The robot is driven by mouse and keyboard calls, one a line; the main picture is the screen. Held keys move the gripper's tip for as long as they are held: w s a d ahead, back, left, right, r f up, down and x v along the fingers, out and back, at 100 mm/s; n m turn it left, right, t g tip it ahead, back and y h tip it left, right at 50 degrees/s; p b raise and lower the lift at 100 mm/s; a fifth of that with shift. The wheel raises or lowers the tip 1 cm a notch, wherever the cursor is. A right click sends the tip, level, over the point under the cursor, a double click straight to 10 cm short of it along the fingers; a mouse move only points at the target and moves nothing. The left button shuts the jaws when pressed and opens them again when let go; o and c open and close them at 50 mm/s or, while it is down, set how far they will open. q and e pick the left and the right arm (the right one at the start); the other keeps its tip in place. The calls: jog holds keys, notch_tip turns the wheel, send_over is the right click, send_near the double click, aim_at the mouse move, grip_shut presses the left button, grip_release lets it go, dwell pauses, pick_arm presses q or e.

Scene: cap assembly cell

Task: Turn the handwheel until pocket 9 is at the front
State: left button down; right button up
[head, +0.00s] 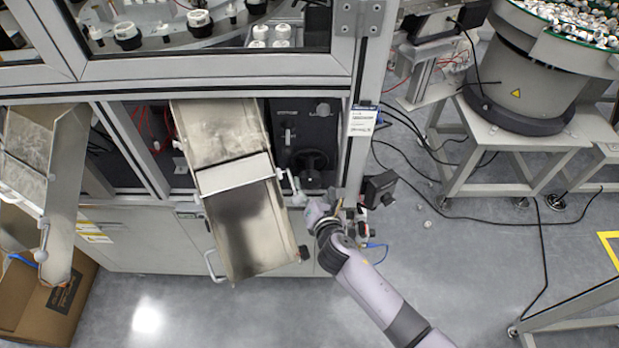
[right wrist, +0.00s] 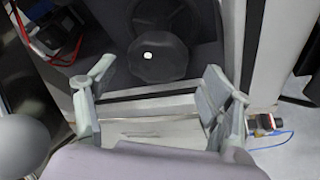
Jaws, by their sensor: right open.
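The handwheel (head: 308,162) is black and sits low in the dark opening at the front of the machine. In the right wrist view the dark handwheel (right wrist: 158,62) shows a white spot on its hub, and its outer parts blend into the dark panel. My right gripper (head: 325,196) is in front of and below the wheel. Its two fingers are spread, and the right wrist view shows the gripper (right wrist: 157,82) empty and apart from the wheel. The turntable (head: 170,42) with its pockets shows partly behind the window. I cannot read any pocket numbers. My left gripper is out of view.
A metal chute (head: 253,225) slopes out of the machine just left of my right gripper. A frame post (head: 352,135) stands right of the opening. A feeder bowl (head: 525,75) and cables on the floor (head: 470,219) are farther right.

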aim_at(311, 184)
jog(key=shift+r+b+x, duration=0.2)
jog(key=shift+b+x, duration=0.1)
jog(key=shift+x, duration=1.75)
jog(key=c, duration=1.2)
